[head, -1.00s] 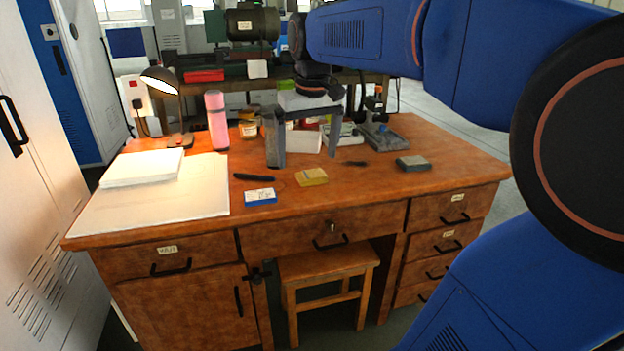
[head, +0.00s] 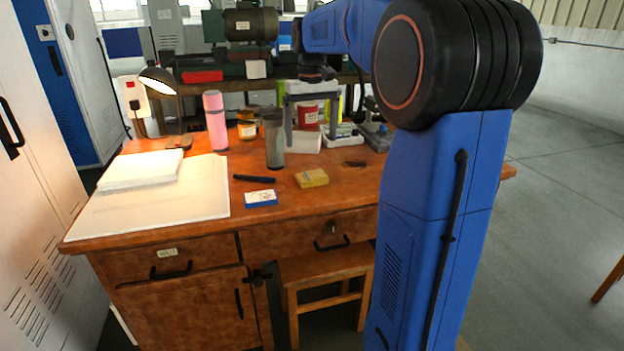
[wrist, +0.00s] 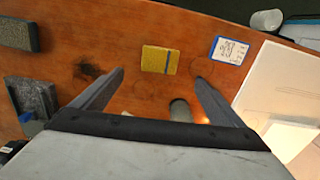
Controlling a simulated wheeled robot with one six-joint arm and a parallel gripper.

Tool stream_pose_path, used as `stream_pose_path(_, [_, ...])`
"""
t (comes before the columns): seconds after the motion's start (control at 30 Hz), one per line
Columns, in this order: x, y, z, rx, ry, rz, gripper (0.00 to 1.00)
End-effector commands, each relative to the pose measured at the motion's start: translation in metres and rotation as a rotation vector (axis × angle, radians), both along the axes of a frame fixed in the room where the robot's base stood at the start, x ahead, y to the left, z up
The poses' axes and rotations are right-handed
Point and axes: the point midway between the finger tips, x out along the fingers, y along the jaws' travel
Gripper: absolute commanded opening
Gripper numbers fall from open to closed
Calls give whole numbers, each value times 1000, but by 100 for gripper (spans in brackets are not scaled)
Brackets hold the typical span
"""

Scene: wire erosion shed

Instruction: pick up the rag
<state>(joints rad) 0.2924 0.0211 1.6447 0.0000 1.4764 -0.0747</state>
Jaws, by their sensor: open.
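I cannot make out a rag for certain in either view. A small white piece (head: 257,69) at the edge of the back bench could be cloth, but it is too small to tell. My gripper (head: 311,132) is open and points down over the back middle of the wooden desk (head: 330,205). In the wrist view the gripper (wrist: 160,80) has nothing between its fingers. A yellow block (wrist: 160,60) and a dark stain (wrist: 87,70) lie on the desktop beyond the fingertips. A grey cylinder (wrist: 180,110) stands beneath the gripper.
A pink bottle (head: 216,122), a lamp (head: 158,80), a paper stack (head: 142,168), a dark slim object (head: 254,178) and a blue-white box (head: 260,198) are on the desk. Jars (head: 307,114) stand behind the gripper. A stool (head: 325,265) sits under the desk.

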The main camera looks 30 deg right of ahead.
Motion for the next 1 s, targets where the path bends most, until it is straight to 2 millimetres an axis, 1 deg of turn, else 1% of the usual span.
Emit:
stream_pose_path(0.03, [-1,0,-10,1,3,0,92])
stream_pose_path(0.1, [-1,0,-22,0,2,0,92])
stream_pose_path(0.3, [0,0,-53,0,1,0,92])
stream_pose_path(0.4, [0,0,-62,0,0,0,92])
stream_pose_path(0.57, [-1,0,-70,0,1,0,92])
stream_pose_path(0.67, [-1,0,-80,0,1,0,92])
stream_pose_path(0.9, [-2,-1,-111,0,1,0,92])
stream_pose_path(1.0, [-2,-1,-117,0,0,0,92])
